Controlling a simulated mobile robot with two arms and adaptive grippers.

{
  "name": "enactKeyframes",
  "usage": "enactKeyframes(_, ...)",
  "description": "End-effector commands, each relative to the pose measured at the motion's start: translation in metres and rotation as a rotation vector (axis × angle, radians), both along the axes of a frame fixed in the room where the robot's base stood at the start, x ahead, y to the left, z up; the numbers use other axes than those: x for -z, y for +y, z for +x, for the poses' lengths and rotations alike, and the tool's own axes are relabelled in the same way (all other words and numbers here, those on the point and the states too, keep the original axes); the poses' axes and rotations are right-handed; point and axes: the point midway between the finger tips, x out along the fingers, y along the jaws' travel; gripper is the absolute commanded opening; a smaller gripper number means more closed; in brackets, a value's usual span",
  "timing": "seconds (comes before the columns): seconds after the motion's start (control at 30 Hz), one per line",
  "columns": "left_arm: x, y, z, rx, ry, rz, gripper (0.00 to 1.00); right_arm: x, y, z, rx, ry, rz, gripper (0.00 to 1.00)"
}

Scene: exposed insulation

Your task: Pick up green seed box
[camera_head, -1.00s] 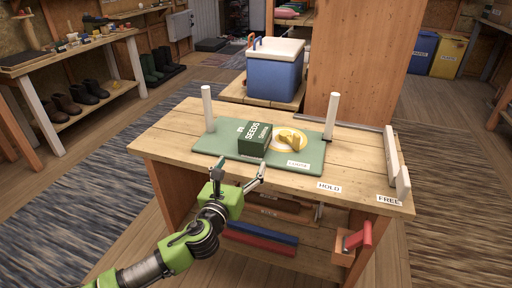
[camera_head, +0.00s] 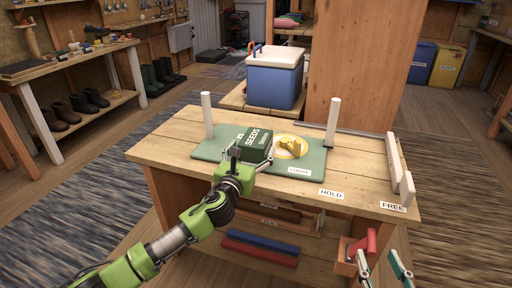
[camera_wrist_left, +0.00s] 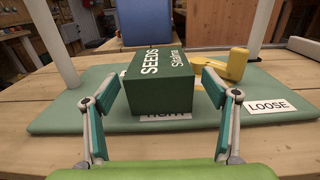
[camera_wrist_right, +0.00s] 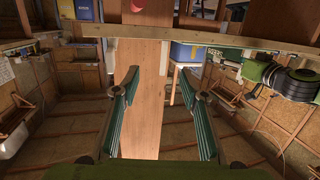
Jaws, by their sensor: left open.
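The green seed box (camera_head: 254,143), lettered "SEEDS", sits on a green mat (camera_head: 310,163) on the wooden table. It also shows in the left wrist view (camera_wrist_left: 158,88), straight ahead between the fingers. My left gripper (camera_head: 250,157) is open at the near side of the box. In the left wrist view its fingertips (camera_wrist_left: 160,82) stand at either side of the box's near face; I cannot tell whether they touch it. My right gripper (camera_head: 383,264) is open and empty, low at the front right of the table; it also shows in the right wrist view (camera_wrist_right: 153,82).
A yellow object (camera_head: 291,147) on a round plate is just right of the box. White posts (camera_head: 207,115) and (camera_head: 333,122) rise at the mat's back corners. A white upright rail (camera_head: 399,165) stands at the table's right end. A blue cooler (camera_head: 274,82) is behind.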

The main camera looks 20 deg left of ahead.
Motion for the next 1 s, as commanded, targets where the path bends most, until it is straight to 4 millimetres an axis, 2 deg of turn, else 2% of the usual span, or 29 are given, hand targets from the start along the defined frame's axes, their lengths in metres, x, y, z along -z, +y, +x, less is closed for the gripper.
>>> enactKeyframes(0.2, 0.001, 0.001, 0.021, -0.001, -0.001, -0.002, 0.78, -0.042, 0.007, 0.004, -0.014, -0.202, 0.052, 0.40)
enactKeyframes(0.4, 0.001, 0.001, 0.035, -0.001, 0.000, -0.001, 0.78, -0.070, 0.010, 0.002, -0.020, -0.326, 0.085, 0.40)
enactKeyframes(0.73, 0.000, 0.001, 0.038, 0.000, 0.000, -0.001, 0.78, -0.078, 0.010, 0.001, -0.022, -0.354, 0.092, 0.40)
enactKeyframes(0.77, 0.000, 0.001, 0.038, 0.000, 0.000, -0.001, 0.73, -0.078, 0.010, 0.001, -0.022, -0.354, 0.092, 0.40)
enactKeyframes(0.9, 0.000, 0.001, 0.038, 0.000, 0.000, -0.001, 0.37, -0.077, 0.010, 0.001, -0.022, -0.354, 0.092, 0.40)
enactKeyframes(0.93, 0.000, 0.001, 0.038, 0.000, 0.000, -0.001, 0.31, -0.077, 0.010, 0.001, -0.021, -0.354, 0.092, 0.40)
enactKeyframes(1.0, 0.000, 0.001, 0.038, -0.001, 0.000, -0.001, 0.31, -0.077, 0.010, 0.001, -0.021, -0.353, 0.092, 0.40)
